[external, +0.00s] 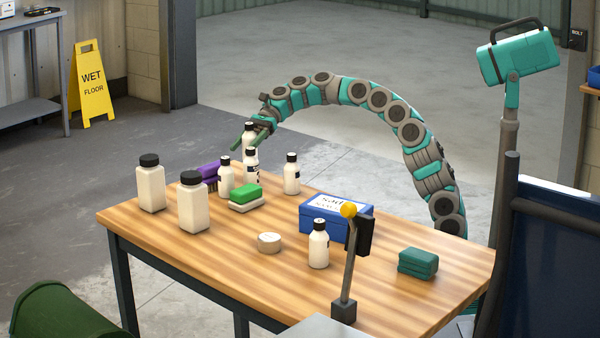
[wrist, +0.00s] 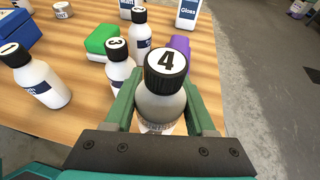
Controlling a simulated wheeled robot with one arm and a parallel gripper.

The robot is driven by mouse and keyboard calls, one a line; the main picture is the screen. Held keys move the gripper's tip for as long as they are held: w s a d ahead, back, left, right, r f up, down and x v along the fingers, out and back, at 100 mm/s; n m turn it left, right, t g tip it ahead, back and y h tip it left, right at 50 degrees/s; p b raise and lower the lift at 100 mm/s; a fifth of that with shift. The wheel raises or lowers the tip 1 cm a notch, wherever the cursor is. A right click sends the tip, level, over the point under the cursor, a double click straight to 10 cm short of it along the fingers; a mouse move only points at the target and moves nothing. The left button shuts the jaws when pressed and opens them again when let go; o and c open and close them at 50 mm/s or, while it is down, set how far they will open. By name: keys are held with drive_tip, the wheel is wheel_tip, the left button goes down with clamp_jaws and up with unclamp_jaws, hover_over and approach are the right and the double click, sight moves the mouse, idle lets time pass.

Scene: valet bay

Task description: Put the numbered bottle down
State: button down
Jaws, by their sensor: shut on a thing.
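The numbered bottle, white with a black cap marked 4 (wrist: 160,106), stands upright between the two green fingers of my gripper (wrist: 162,88), which is shut on it. In the external view the bottle (external: 248,146) and my gripper (external: 250,139) are at the far left edge of the wooden table (external: 400,300). The bottle's base is hidden, so I cannot tell whether it touches the table. A bottle with cap 3 (wrist: 120,68) stands close by on the left in the wrist view. A bottle with cap 1 (wrist: 45,82) is farther left.
A purple brush (external: 208,172), a green sponge (external: 246,192) and two large bottles (external: 151,188) are near this end. A blue box (external: 335,217), a small round tin (external: 269,242) and a teal cloth (external: 418,262) are farther off. The table's front middle has bare wood.

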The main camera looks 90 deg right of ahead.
drive_tip(key=shift+w+d+f, duration=0.15)
drive_tip(key=shift+w, duration=0.85)
drive_tip(key=shift+w+d+f, duration=0.15)
drive_tip(key=shift+w, duration=0.8)
drive_tip(key=shift+f, duration=1.65)
drive_tip(key=shift+f, duration=0.15)
drive_tip(key=shift+c, duration=1.2)
unclamp_jaws()
drive_tip(key=shift+f, duration=0.1)
drive_tip(key=v, duration=1.2)
drive_tip(key=shift+r, duration=0.3)
